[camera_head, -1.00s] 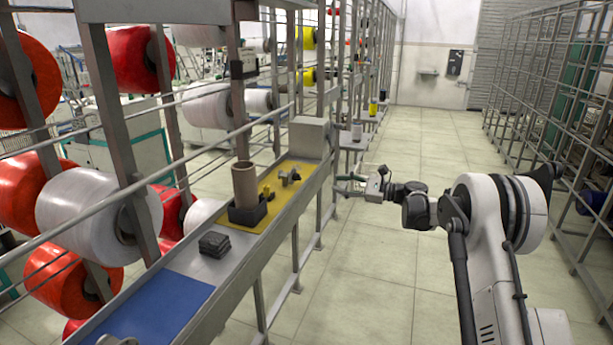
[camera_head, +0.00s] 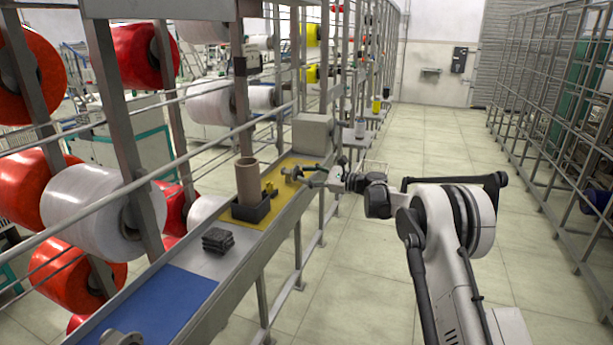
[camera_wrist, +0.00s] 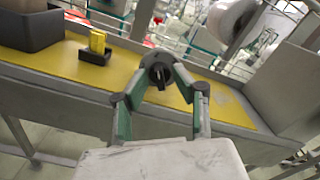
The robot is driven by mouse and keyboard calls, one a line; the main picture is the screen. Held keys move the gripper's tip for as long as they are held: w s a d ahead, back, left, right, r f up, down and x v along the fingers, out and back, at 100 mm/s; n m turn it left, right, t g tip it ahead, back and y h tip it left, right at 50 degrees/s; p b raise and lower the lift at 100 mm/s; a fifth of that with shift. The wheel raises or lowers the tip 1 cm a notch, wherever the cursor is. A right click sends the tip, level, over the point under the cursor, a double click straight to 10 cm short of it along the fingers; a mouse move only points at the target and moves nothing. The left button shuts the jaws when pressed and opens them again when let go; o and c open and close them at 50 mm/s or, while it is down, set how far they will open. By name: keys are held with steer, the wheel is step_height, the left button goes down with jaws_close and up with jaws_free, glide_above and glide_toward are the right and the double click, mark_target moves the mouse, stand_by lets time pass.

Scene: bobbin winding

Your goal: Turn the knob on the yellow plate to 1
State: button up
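The yellow plate (camera_head: 272,212) lies on the long grey rail shelf; it also shows in the wrist view (camera_wrist: 62,66). The dark round knob (camera_wrist: 157,62) with a pointer-like bar stands on the plate, straight ahead of my gripper. My gripper (camera_head: 303,174) has come over the plate from the right. In the wrist view my gripper (camera_wrist: 158,80) has its two green-padded fingers apart, with tips close around the knob's near side. I cannot tell whether they touch it. The number markings cannot be read.
A brown tube (camera_head: 247,182) stands in a dark holder (camera_head: 250,208) on the plate. A small yellow piece (camera_wrist: 97,41) sits in a black block beside it. A grey box (camera_head: 312,134) stands beyond. Dark stacked pieces (camera_head: 217,240) and a blue mat (camera_head: 165,305) lie nearer.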

jaws_close()
steer(key=shift+n+b, duration=0.3)
steer(key=shift+n, duration=0.1)
steer(key=shift+f+n+b, duration=0.1)
steer(key=shift+n+b, duration=0.5)
steer(key=shift+n, duration=0.4)
steer(key=n+b, duration=0.1)
steer(key=n, duration=0.2)
steer(key=shift+s+n+b, duration=0.1)
steer(key=shift+n+b, duration=0.2)
steer(key=n+b, duration=0.1)
steer(key=n, duration=0.4)
steer(key=shift+n, duration=0.3)
steer(key=shift+b, duration=0.3)
